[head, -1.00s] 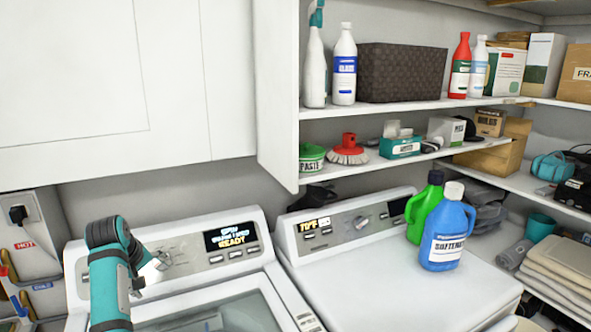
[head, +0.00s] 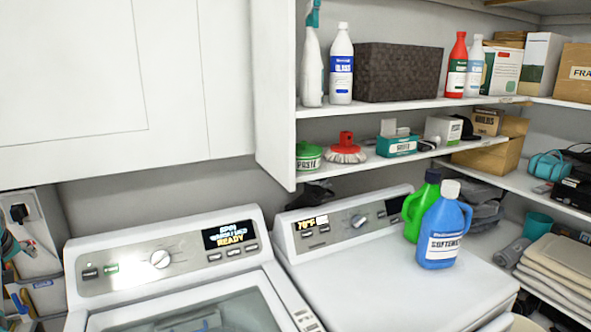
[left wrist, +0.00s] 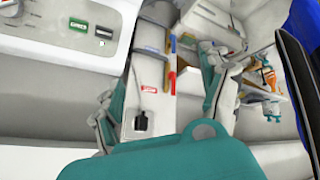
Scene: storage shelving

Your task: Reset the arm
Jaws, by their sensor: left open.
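My left arm shows only as a teal sliver at the left edge of the head view, beside the wall outlet. The light grey end of my left gripper (head: 30,246) just shows there, small and partly cut off, in front of the wall. It is open and I see nothing held in it. In the left wrist view a large teal part of my own arm fills the bottom, with a wall plug and part of a control panel beyond. My right gripper is in neither view.
A washer (head: 160,272) with a lit display stands at the left, a dryer (head: 390,285) beside it. A blue softener bottle (head: 444,230) and a green bottle (head: 415,215) stand on the dryer. A white cabinet (head: 110,80) hangs above; shelves (head: 400,107) hold several goods.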

